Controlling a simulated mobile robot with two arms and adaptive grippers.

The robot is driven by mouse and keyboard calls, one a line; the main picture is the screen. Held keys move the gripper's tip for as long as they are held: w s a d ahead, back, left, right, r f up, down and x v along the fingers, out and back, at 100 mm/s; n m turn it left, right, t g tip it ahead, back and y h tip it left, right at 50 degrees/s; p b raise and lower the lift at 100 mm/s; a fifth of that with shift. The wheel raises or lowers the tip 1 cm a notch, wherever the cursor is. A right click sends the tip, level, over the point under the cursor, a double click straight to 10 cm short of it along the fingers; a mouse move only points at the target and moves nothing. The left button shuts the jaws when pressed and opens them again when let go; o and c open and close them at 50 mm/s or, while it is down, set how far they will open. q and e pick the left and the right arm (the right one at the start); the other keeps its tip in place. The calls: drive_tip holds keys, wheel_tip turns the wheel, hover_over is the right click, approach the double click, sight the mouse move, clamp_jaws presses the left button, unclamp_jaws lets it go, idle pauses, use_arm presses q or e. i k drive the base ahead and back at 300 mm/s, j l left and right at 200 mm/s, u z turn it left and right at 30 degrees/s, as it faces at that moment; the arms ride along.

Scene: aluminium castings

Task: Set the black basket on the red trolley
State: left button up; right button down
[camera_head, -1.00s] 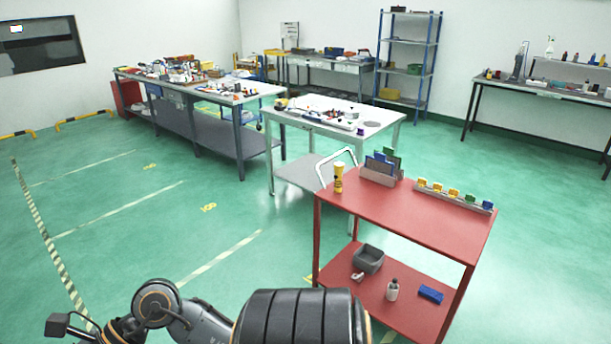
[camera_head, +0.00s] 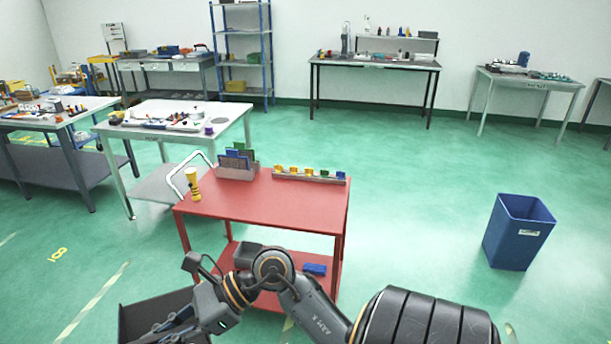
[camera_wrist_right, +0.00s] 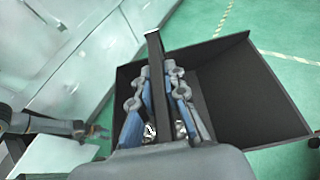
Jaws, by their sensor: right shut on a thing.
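The red trolley (camera_head: 262,199) stands in the middle of the head view, its top partly filled along the back and left. The black basket (camera_head: 147,312) is at the lower left of the head view, in front of the trolley and apart from it. My right gripper (camera_wrist_right: 158,78) is shut on the basket's rim bar, and the open basket (camera_wrist_right: 262,98) hangs tilted in the right wrist view. Silvery bits show between the fingers; I cannot tell what they are. A dark arm, apparently my left, with its gripper (camera_wrist_right: 97,131) shows small and blurred at left.
On the trolley top are a yellow bottle (camera_head: 193,185), a grey holder with upright plates (camera_head: 237,171) and a rack of coloured pieces (camera_head: 309,175). The front and middle of the top are clear. A blue bin (camera_head: 517,234) stands on open floor at right; a white table (camera_head: 176,120) stands behind.

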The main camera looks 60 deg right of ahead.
sight(284, 200)
drive_tip(key=i+l+z, duration=0.2)
drive_tip(key=l, duration=0.15)
drive_tip(key=l+z, duration=0.15)
drive_tip(key=l, duration=0.2)
drive_tip(key=i+l+z, duration=0.35)
drive_tip(key=l, duration=0.25)
drive_tip(key=i+l, duration=0.15)
drive_tip(key=l, duration=0.2)
drive_tip(key=i+l, duration=0.35)
drive_tip(key=l, duration=0.3)
drive_tip(key=i+l, duration=0.15)
drive_tip(key=l, duration=0.15)
